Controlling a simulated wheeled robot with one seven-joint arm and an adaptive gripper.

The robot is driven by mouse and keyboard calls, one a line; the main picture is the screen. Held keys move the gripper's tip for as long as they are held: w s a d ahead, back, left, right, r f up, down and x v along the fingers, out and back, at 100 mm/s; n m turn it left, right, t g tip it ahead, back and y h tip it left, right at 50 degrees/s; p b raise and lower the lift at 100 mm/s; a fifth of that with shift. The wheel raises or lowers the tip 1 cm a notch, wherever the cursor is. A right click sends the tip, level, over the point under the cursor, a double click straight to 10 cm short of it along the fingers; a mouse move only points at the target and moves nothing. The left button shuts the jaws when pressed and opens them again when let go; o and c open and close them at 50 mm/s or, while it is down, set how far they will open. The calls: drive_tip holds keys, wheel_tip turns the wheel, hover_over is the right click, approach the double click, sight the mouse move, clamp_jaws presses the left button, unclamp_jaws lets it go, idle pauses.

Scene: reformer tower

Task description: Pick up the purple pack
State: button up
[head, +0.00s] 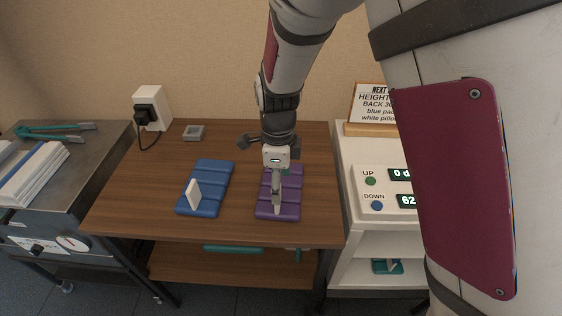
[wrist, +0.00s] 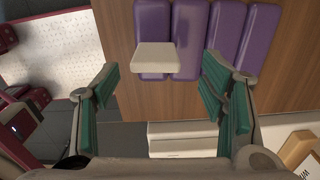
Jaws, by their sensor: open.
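The purple pack (head: 291,190) lies flat on the right part of the brown wooden table and has several ribbed segments. In the wrist view the purple pack (wrist: 187,35) fills the top middle, with a white upright tab (wrist: 157,57) at its near side. My gripper (head: 277,207) is over the pack in the head view and hides part of it. In the wrist view my gripper (wrist: 160,70) is open, its green-padded fingers on either side of the tab with gaps. I cannot tell the exact height of the fingers above the pack.
A blue pack (head: 212,180) with a white tab lies to the left on the table (head: 130,205). A small grey block (head: 194,132) and a wall socket (head: 151,108) are behind. A white unit with an UP/DOWN panel (head: 385,190) stands right; a metal cart (head: 95,165) stands left.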

sight(289, 210)
drive_tip(key=shift+s+a+f+b, duration=0.1)
drive_tip(key=shift+s+f+b, duration=0.1)
drive_tip(key=shift+f, duration=1.45)
drive_tip(key=shift+s+f+b, duration=0.1)
drive_tip(key=shift+f+b, duration=0.1)
drive_tip(key=shift+f, duration=1.45)
drive_tip(key=c, duration=1.5)
